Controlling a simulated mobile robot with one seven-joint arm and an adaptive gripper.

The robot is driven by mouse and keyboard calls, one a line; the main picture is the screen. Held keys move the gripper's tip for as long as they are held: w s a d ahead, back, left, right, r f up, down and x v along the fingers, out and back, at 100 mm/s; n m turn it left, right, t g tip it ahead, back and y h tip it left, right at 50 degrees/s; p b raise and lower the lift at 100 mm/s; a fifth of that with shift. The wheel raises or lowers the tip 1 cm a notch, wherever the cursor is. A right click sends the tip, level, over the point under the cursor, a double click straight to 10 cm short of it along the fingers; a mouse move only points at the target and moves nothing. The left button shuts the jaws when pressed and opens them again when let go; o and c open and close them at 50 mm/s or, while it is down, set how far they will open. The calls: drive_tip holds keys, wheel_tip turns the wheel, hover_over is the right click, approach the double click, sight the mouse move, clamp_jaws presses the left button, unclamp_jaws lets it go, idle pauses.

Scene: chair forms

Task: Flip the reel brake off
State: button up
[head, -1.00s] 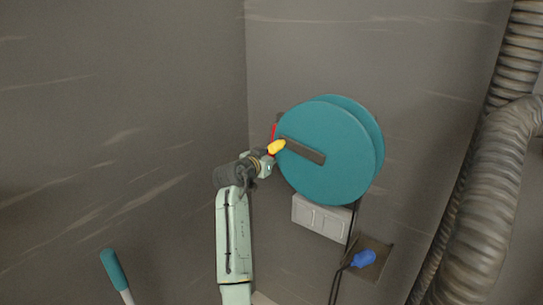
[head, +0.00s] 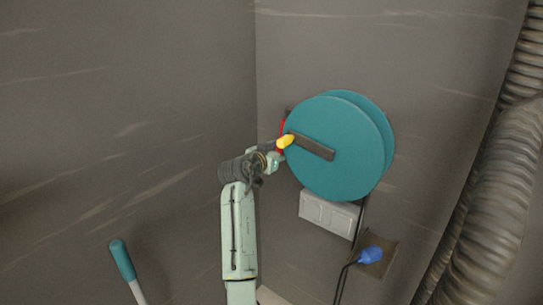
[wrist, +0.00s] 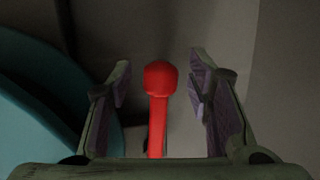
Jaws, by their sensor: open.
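The teal reel (head: 345,160) is mounted near the wall corner, with a dark crank bar (head: 316,148) and a yellow knob (head: 286,141) on its face. A red lever (head: 283,127), apparently the brake, shows in part at the reel's left edge, mostly hidden behind the knob and reel. In the wrist view the red lever (wrist: 160,95) stands upright with a thicker rounded head. My gripper (wrist: 160,68) is open, with one finger on each side of the lever and gaps visible on both sides. In the head view my gripper (head: 274,160) is at the reel's left edge.
A pale box (head: 328,214) is below the reel. A blue plug-like piece (head: 370,255) with a dark cable is lower right. Ribbed ducts (head: 490,200) run down the right side. A teal-handled lever (head: 122,260) is lower left. The left wall is bare.

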drive_tip(key=v, duration=1)
drive_tip(key=shift+s+a, duration=0.2)
drive_tip(key=shift+s, duration=0.2)
